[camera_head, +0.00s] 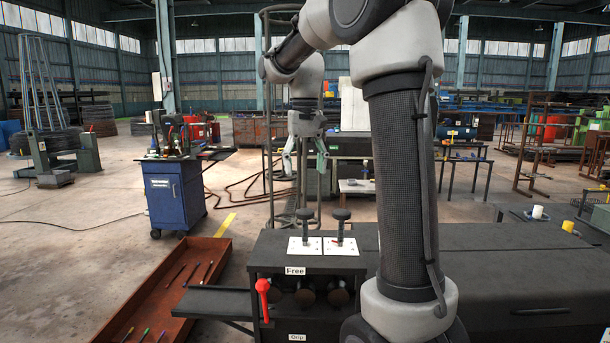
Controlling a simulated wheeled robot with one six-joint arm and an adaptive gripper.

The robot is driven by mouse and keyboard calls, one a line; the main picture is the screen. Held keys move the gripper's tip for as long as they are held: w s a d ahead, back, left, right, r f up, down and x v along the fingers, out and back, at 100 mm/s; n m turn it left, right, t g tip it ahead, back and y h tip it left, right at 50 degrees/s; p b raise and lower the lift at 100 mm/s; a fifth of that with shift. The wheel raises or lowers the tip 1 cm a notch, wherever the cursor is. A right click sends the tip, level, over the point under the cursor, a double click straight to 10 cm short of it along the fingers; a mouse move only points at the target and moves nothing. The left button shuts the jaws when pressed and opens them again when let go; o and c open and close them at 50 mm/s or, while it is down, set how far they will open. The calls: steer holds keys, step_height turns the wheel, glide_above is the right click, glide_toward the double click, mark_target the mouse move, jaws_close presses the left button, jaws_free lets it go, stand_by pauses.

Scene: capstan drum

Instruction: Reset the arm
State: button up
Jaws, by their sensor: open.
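My arm rises from the lower right of the head view, bends at the top and reaches forward. My gripper (305,165) hangs from its far end, pointing down, in mid-air. Its two fingers are spread apart with nothing seen between them. Below it and nearer to me stands a dark machine cabinet (258,255) with two black knobbed levers (305,222) on white plates. The gripper is apart from the levers. My forearm hides part of the cabinet's right side.
A red lever (263,291) sits on the cabinet front by a "Free" label (295,271). A reddish tray (165,290) with several thin tools lies at lower left. A blue cart (174,194) stands behind it. A tall metal frame (271,120) stands close by the gripper. Floor at left is mostly clear.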

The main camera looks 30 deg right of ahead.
stand_by(0.4)
steer(key=shift+n, duration=0.5)
steer(key=f, duration=0.1)
steer(key=s+f, duration=0.1)
steer(key=f, duration=0.2)
steer(key=shift+s+a, duration=0.15)
steer(key=shift+s, duration=0.15)
steer(key=s+a+f+n+t, duration=0.1)
steer(key=s+a+t, duration=0.1)
steer(key=s, duration=0.9)
steer(key=s+a+f+n+t, duration=0.1)
steer(key=s+a+t, duration=0.1)
steer(key=s, duration=0.9)
steer(key=shift+s+a+f+n, duration=0.25)
steer(key=shift+a+f+n, duration=0.15)
steer(key=shift+a, duration=0.3)
